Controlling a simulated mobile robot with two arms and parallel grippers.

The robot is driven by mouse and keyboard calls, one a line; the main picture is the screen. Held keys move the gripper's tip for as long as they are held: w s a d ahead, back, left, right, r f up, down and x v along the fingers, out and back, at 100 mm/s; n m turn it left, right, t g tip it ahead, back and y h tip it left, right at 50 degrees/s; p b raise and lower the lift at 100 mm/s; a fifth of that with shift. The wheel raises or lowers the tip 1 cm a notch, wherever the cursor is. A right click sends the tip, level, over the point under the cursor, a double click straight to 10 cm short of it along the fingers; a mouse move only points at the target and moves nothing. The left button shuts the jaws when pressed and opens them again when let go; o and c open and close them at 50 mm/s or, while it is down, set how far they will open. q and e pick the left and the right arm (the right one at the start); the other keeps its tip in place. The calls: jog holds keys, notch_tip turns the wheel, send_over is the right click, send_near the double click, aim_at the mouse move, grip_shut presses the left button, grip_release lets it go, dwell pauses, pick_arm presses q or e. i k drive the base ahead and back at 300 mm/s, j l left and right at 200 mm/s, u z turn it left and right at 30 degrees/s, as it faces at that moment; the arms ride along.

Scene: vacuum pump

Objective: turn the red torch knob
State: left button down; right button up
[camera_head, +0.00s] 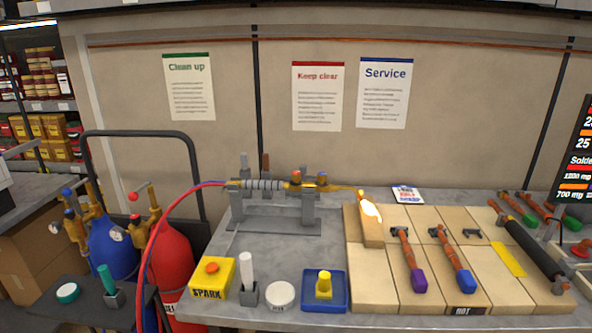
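The torch (265,185) lies level across a grey stand (308,208) at the back of the bench, with its tip to the right. Small knobs sit on its gold body right of the ridged grip. A red knob (296,175) shows there, with another small knob (322,176) just to its right; its exact colour is hard to tell at this size. A bright yellow-white glow (371,211) shows at the torch tip by an upright tan block. Neither of my grippers is in view, and nothing touches the torch knobs.
Red and blue hoses (160,235) run from the torch to a red cylinder (172,262) and a blue cylinder (112,245) at left. A yellow SPARK box (212,279) and blue tray (338,302) stand in front. Tan blocks (372,277) with coloured-ended pipes fill the right.

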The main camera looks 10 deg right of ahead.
aim_at(296, 175)
jog(key=i+j+z, duration=0.1)
jog(key=i+j, duration=0.25)
jog(key=i+j+z, duration=0.15)
jog(key=i+j, duration=0.15)
jog(key=j, duration=0.15)
jog(key=i+j+z, duration=0.1)
jog(key=i+j, duration=0.25)
jog(key=j, duration=0.05)
